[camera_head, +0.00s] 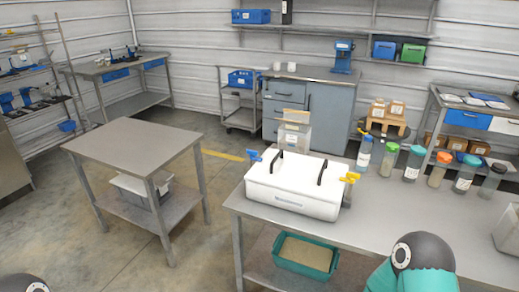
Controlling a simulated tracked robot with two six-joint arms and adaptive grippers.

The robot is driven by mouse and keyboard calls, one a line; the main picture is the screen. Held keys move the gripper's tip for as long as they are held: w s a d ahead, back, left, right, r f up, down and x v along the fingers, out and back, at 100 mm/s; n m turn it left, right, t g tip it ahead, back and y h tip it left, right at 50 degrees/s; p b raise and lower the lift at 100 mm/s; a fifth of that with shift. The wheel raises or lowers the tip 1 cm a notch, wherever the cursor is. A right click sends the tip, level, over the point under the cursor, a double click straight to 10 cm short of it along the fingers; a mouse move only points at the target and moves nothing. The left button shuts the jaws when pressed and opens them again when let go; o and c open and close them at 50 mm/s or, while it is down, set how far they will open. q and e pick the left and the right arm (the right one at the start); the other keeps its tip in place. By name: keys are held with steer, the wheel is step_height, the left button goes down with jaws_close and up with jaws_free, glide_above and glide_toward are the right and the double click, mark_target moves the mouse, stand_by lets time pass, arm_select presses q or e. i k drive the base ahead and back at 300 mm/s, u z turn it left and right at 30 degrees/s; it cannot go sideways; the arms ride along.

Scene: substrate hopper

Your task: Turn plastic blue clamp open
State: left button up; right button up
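A white hopper box (291,188) with a lid and two black handles stands on the front bench. A blue clamp (254,156) is at its upper left corner, sticking up and out beside the lid edge. A yellow clamp (349,178) is at the right end of the box. The clamps are too small to tell whether they are open or closed. Neither of my grippers is in view. Only a teal and dark link of my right arm shows at the bottom right, and a small dark part of mine at the bottom left.
The metal bench (395,210) bears several capped bottles along its back edge, right of the box. A teal bin (305,253) with tan material sits on the shelf below. A bare metal table (134,139) stands at left. The bench front, right of the box, is clear.

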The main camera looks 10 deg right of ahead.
mark_target(252, 154)
steer(key=i, duration=0.9)
steer(key=u, duration=0.05)
